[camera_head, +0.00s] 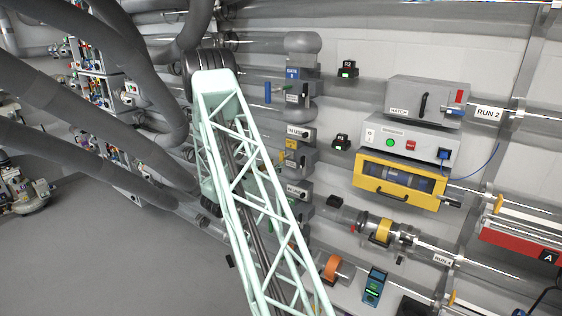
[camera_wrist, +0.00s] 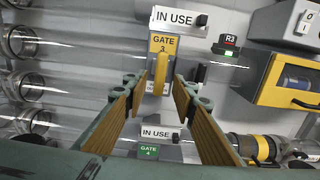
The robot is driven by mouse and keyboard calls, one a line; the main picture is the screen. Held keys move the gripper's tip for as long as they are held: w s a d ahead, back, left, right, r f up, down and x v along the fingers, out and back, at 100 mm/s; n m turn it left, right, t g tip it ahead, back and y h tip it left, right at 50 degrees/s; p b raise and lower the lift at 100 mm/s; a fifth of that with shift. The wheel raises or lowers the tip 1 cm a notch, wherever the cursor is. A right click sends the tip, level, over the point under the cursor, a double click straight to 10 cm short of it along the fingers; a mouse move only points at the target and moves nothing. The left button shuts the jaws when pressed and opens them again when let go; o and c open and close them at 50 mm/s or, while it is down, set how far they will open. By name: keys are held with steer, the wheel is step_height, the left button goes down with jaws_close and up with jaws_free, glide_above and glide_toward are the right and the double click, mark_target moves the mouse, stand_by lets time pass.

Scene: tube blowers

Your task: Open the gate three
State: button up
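Gate three shows in the wrist view as a yellow "GATE 3" plate (camera_wrist: 163,43) on a grey housing, with an upright yellow handle (camera_wrist: 160,74) below the lettering. My gripper (camera_wrist: 158,92) is open, with one finger to the left of the handle and one to the right. The handle appears in the gap near the fingertips, with space on both sides; how deep it lies between them I cannot tell. In the head view the yellow gate three plate (camera_head: 291,145) is partly visible beside my lattice arm, which hides my gripper.
"IN USE" signs sit above (camera_wrist: 180,18) and below (camera_wrist: 158,133) gate three. A green gate four plate (camera_wrist: 149,151) is lower. Clear tubes (camera_wrist: 25,80) line the left.

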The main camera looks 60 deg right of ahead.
mark_target(280, 161)
steer(key=shift+s+d+p, duration=0.15)
steer(key=shift+d+p, duration=0.1)
steer(key=shift+d, duration=1.15)
steer(key=shift+s+d+p, duration=0.15)
steer(key=shift+d+p, duration=0.05)
steer(key=shift+d, duration=1.15)
jaws_close()
